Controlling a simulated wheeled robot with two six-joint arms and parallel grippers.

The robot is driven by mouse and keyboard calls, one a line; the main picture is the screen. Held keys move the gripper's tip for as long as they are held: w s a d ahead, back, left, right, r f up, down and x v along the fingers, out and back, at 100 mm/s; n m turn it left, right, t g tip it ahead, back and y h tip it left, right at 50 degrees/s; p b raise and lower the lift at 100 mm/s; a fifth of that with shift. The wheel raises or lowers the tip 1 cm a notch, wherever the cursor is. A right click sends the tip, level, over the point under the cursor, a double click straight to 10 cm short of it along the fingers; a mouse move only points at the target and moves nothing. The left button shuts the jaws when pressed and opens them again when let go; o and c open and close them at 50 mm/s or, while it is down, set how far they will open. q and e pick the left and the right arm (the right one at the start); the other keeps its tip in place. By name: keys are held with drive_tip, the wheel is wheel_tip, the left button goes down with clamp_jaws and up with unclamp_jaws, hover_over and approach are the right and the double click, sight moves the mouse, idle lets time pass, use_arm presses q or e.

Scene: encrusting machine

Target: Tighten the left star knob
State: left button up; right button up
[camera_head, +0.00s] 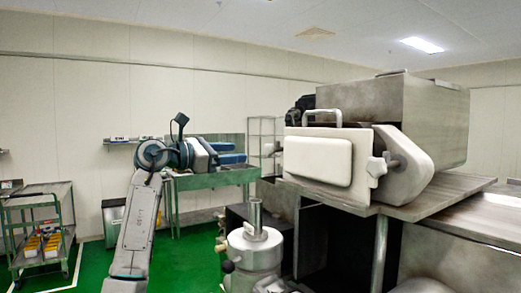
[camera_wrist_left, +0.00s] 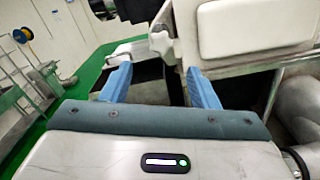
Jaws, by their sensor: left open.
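The left star knob, pale grey, shows in the left wrist view (camera_wrist_left: 160,45) at the left edge of the machine's white front panel (camera_wrist_left: 252,24). In the head view it shows small and partly hidden at the left side of the panel (camera_head: 316,160). My left gripper (camera_head: 242,151) is open, its blue fingers pointing right toward the machine. In the left wrist view, the gripper (camera_wrist_left: 157,74) has its fingers wide apart, with the knob beyond the gap between them. No contact with the knob is visible. My right gripper is not in view.
A second star knob (camera_head: 379,167) sits on the panel's right side. The steel machine housing (camera_head: 395,103) stands behind, with a metal cylinder (camera_head: 255,245) below. A green-framed table (camera_head: 212,178) and a cart (camera_head: 40,232) stand at the left. Green floor is open between them.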

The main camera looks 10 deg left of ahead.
sight(267, 151)
use_arm(q)
drive_tip(key=p+x, duration=0.4)
drive_tip(key=x, duration=0.4)
drive_tip(key=shift+w+d, duration=0.2)
drive_tip(key=shift+d, duration=0.05)
drive_tip(key=shift+w+d, duration=0.2)
drive_tip(key=shift+w, duration=0.05)
drive_tip(key=shift+f, duration=0.1)
drive_tip(key=shift+c, duration=0.4)
drive_tip(key=c, duration=0.9)
